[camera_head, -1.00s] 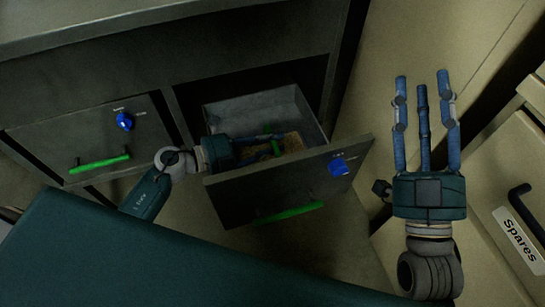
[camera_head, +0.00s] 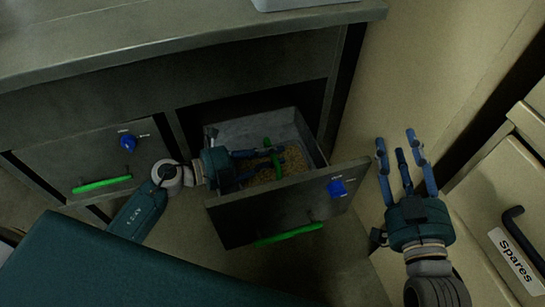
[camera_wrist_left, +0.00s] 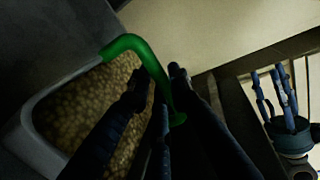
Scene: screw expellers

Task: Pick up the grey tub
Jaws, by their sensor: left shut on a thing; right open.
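The grey tub (camera_head: 258,130) sits in the open drawer (camera_head: 230,222) in the head view. It holds many pale brown, grain-like pieces and has a green handle (camera_head: 268,142). My left gripper (camera_head: 280,152) reaches over the drawer front and is shut on the handle. In the left wrist view, the tub's rim (camera_wrist_left: 32,135) is at the left, and my left gripper's dark fingers (camera_wrist_left: 165,95) close around the green handle (camera_wrist_left: 128,44). The fingers hide part of the handle. My right gripper (camera_head: 402,145) is open and empty, to the right of the drawer.
The drawer front has a blue knob (camera_head: 337,188) and a green pull (camera_head: 290,234). A shut drawer (camera_head: 75,160) is to the left, under the worktop (camera_head: 180,25). Cabinets with a "Spares" label (camera_head: 514,255) stand at the right. A grey object (camera_head: 300,3) is cut off at the top.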

